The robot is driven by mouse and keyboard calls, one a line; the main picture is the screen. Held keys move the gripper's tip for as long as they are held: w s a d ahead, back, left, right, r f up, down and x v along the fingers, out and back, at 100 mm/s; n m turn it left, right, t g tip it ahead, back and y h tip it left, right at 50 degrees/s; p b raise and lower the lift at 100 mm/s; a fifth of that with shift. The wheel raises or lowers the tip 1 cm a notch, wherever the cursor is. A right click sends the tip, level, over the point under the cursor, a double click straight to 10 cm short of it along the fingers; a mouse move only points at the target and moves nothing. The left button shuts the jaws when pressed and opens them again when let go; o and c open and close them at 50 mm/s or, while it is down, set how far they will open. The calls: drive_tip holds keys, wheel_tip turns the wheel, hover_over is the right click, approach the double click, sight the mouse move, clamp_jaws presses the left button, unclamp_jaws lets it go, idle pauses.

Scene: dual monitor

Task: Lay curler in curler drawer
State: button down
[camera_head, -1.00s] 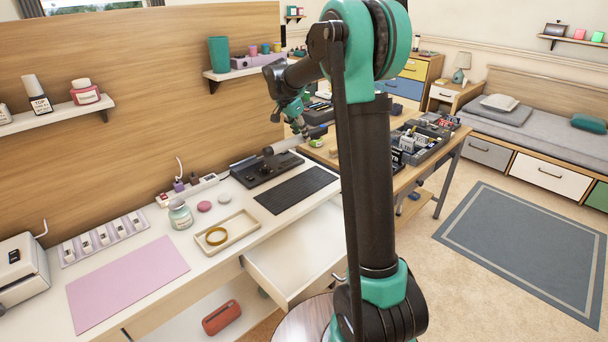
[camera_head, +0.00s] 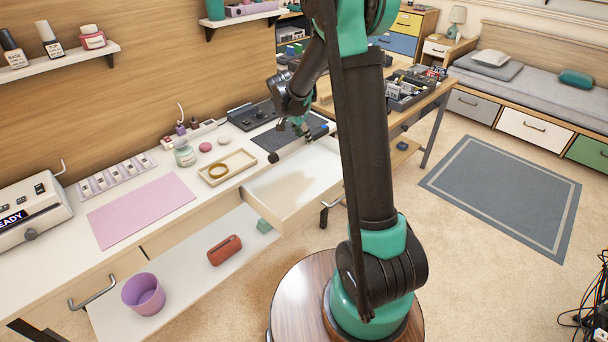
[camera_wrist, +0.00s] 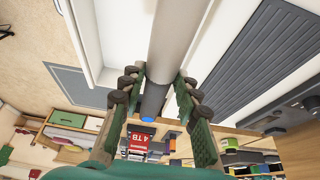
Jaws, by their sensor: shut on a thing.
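The curler, a grey cylinder with a dark, blue-tipped end, is held in my gripper (camera_head: 305,130). In the wrist view the curler (camera_wrist: 180,40) runs between the two green fingers (camera_wrist: 158,95), its grey barrel reaching past them to the top edge. My gripper is shut on it. The open white drawer (camera_head: 322,200) is pulled out from the desk and looks empty in the part I see. In the head view the curler (camera_head: 290,150) is above the drawer's back right area, near the desk edge. The drawer's white wall (camera_wrist: 82,35) shows left of the curler in the wrist view.
The dark ribbed mat (camera_head: 268,139) lies on the desk behind the drawer. A side table (camera_head: 440,100) with a parts organiser is to the right. A low shelf (camera_head: 190,270) holds a red case and purple cup.

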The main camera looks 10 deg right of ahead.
wheel_tip(320, 180, down, 16)
drive_tip(key=shift+r, duration=0.1)
idle(0.5)
drive_tip(key=c, duration=1.1)
unclamp_jaws()
drive_tip(key=v, duration=1.2)
drive_tip(key=shift+d, duration=0.15)
drive_tip(key=s+d+r+n+y, duration=0.1)
drive_tip(key=s+d+n, duration=0.2)
drive_tip(key=s, duration=0.7)
drive_tip(key=s+d+r+n+t+y, duration=0.1)
drive_tip(key=s+n, duration=0.3)
drive_tip(key=s, duration=0.6)
drive_tip(key=s+d+r+n+y, duration=0.1)
drive_tip(key=s+d+r+n, duration=0.1)
drive_tip(key=s, duration=0.8)
drive_tip(key=shift+d+r+n+y, duration=0.2)
drive_tip(key=shift+d+n, duration=0.25)
drive_tip(key=shift+d, duration=0.25)
drive_tip(key=shift+d+r+n+y, duration=0.2)
drive_tip(key=shift+d+n, duration=0.25)
drive_tip(key=shift+d, duration=0.25)
